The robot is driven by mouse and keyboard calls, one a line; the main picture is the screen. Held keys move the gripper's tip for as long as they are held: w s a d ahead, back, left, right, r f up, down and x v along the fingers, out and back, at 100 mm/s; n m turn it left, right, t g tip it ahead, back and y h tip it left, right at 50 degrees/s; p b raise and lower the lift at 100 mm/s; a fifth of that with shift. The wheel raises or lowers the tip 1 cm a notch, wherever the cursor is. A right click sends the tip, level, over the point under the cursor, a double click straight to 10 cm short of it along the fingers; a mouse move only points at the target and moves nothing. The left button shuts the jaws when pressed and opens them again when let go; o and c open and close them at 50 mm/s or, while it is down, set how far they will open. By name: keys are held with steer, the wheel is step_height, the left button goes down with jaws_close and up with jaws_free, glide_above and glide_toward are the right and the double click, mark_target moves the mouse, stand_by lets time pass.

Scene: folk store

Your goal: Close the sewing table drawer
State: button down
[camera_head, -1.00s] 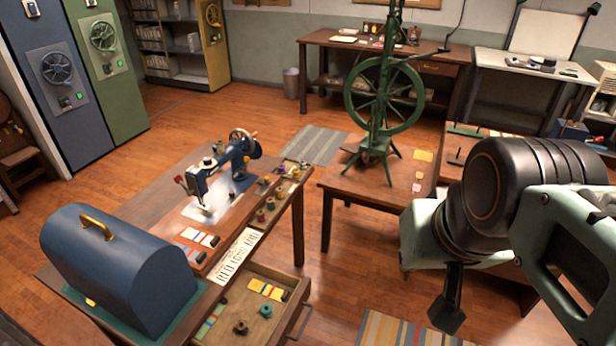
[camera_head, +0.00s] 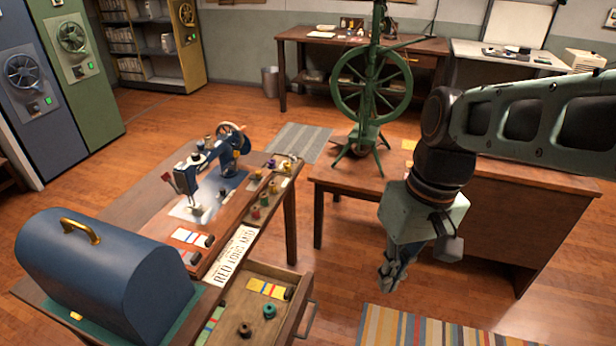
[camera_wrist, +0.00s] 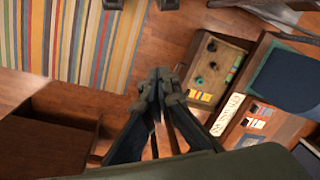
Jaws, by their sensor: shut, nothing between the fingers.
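The sewing table (camera_head: 160,190) stands at the lower left in the head view. Its wooden drawer (camera_head: 284,282) is pulled out toward the right, with spools and coloured cards inside and a dark handle (camera_head: 306,319) on its front. The open drawer also shows in the wrist view (camera_wrist: 232,50), right of centre. My gripper (camera_head: 388,284) hangs in the air to the right of the drawer, apart from it and pointing down. Its fingers (camera_wrist: 158,88) are together and empty in the wrist view.
A blue domed case (camera_head: 105,275) and a sewing machine (camera_head: 210,165) stand on the sewing table. A wooden table (camera_head: 330,178) with a green spinning wheel (camera_head: 371,88) stands behind my gripper. A striped rug (camera_head: 430,328) lies on the floor. Floor between the tables is clear.

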step_height(320, 180, down, 8)
steer(key=g+b, duration=0.3)
steer(key=b, duration=0.1)
steer(key=m+t+y+b, duration=0.6)
steer(key=m+y+b, duration=0.1)
steer(key=m+b, duration=1.7)
glide_toward(303, 303)
step_height(303, 303, down, 5)
steer(key=m, duration=0.1)
steer(key=a, duration=0.3)
steer(key=shift+w+a+r, duration=0.1)
steer(key=shift+w+r, duration=0.05)
steer(key=shift+w, duration=0.25)
steer(key=shift+w+a+r, duration=0.1)
steer(key=shift+w+a, duration=0.05)
steer(key=shift+a, duration=0.25)
steer(key=shift+a, duration=0.1)
